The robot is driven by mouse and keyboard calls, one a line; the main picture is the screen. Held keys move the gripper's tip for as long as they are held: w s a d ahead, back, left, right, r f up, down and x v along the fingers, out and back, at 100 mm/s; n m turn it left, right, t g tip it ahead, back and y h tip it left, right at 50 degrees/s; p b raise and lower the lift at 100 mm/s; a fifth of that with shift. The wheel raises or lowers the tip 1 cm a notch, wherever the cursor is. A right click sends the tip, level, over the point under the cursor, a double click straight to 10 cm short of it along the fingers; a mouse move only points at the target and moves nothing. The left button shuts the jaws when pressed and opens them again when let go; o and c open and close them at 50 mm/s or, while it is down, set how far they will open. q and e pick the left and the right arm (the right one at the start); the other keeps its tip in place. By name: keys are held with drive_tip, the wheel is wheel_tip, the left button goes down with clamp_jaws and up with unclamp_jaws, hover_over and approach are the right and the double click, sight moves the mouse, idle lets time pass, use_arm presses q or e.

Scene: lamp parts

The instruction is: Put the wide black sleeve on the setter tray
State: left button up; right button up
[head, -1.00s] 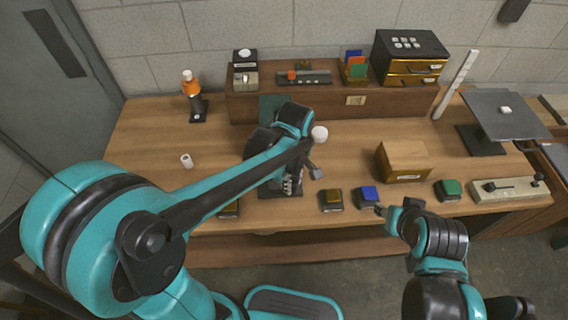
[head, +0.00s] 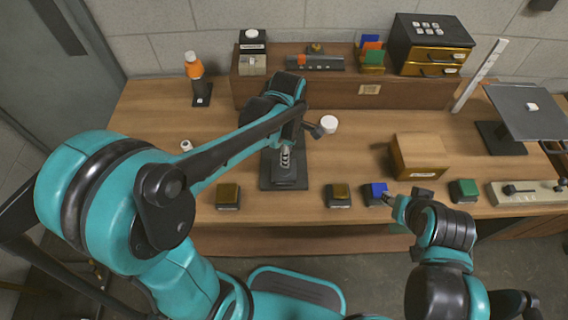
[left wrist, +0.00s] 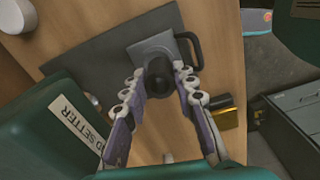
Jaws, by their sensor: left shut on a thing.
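My left gripper (head: 285,158) points down over a dark flat plate (head: 284,182) on the bench. In the left wrist view its fingers (left wrist: 160,82) are shut on a black round piece (left wrist: 158,72), apparently the wide black sleeve. Behind the piece is a small grey plate with a black handle (left wrist: 190,48), on or over a larger dark plate (left wrist: 88,68). I cannot tell which plate is the setter tray, nor whether the piece touches it. My right gripper (head: 392,199) is beside a blue-topped block (head: 376,192); its opening is unclear.
Brass-topped blocks (head: 228,196) (head: 340,194) and a green-topped block (head: 463,190) line the front. A white cylinder (head: 328,124) stands right of my left gripper. A wooden box (head: 418,157) is farther right. A raised shelf (head: 330,92) bounds the back.

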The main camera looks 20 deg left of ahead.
use_arm(q)
drive_tip(key=shift+w+a+f, duration=0.3)
drive_tip(key=shift+a+f, duration=0.1)
drive_tip(key=shift+a, duration=0.1)
drive_tip(key=shift+f+b, duration=1.05)
drive_tip(key=shift+f, duration=0.8)
drive_tip(key=shift+f, duration=0.2)
drive_tip(key=o, duration=1.1)
drive_tip(key=shift+c, duration=0.2)
drive_tip(key=shift+r, duration=0.1)
